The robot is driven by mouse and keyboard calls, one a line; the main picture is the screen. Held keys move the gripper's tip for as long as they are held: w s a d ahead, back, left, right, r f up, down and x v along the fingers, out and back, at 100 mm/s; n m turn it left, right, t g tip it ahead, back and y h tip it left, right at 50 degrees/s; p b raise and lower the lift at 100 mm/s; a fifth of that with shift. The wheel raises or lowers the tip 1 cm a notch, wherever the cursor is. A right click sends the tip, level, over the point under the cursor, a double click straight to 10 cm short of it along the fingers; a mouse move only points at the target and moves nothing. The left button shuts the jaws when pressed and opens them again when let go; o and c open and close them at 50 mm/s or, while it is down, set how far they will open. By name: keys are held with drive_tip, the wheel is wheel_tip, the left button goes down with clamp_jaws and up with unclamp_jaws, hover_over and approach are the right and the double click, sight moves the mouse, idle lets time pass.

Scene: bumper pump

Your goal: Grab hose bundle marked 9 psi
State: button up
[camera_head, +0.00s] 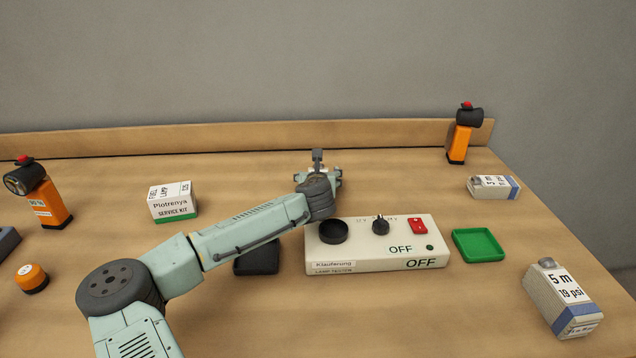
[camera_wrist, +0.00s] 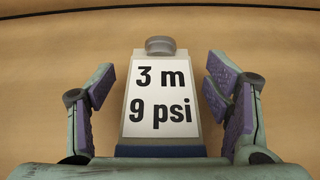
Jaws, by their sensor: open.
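The hose bundle marked "3 m 9 psi" (camera_wrist: 161,100) lies on the wooden table in the wrist view, a grey block with a white label and a round grey cap at its far end.
A white tester box (camera_head: 375,258) reading OFF stands below my forearm, with a green tray (camera_head: 478,245) to its right. A service kit box (camera_head: 172,202) and orange lamps (camera_head: 459,143) stand apart.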

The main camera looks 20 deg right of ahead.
drive_tip(key=c, duration=1.5)
drive_tip(key=shift+c, duration=0.3)
drive_tip(key=shift+r, duration=0.15)
